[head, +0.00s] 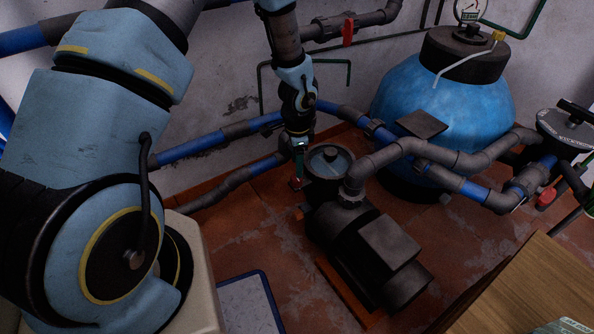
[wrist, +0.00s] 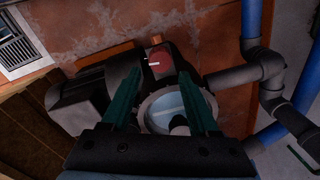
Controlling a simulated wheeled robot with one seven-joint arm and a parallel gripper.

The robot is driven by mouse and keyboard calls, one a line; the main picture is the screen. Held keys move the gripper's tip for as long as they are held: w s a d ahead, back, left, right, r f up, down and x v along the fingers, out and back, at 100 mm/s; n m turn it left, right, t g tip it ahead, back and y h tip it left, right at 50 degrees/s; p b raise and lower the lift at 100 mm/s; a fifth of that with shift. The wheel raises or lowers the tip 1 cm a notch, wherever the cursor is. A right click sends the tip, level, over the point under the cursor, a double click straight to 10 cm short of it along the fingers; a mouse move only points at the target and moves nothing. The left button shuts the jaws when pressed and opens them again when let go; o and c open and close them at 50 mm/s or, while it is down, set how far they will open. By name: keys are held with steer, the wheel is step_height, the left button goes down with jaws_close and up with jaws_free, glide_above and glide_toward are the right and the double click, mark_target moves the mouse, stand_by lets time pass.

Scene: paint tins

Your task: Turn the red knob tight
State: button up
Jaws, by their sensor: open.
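The red knob (wrist: 160,61) shows in the wrist view as a small round red piece with a white mark, on the dark end of the pump. It lies just beyond my fingertips, roughly between their lines, and looks apart from both. In the head view a small red patch (head: 296,184) below my gripper seems to be the knob, partly hidden. My gripper (wrist: 158,76) is open and empty, its two green fingers spread on either side. In the head view my gripper (head: 298,168) hangs down close to the left side of the pump's round clear lid (head: 333,158).
The dark pump (head: 365,250) stands on the red tiled floor beside a blue tank (head: 440,105). Grey and blue pipes (head: 420,155) run close to the right. A red valve handle (head: 347,32) hangs on the wall pipe. A wooden surface (head: 530,285) is at the lower right.

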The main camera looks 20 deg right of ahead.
step_height(320, 180, up, 5)
steer(key=shift+s, duration=0.1)
stand_by(0.5)
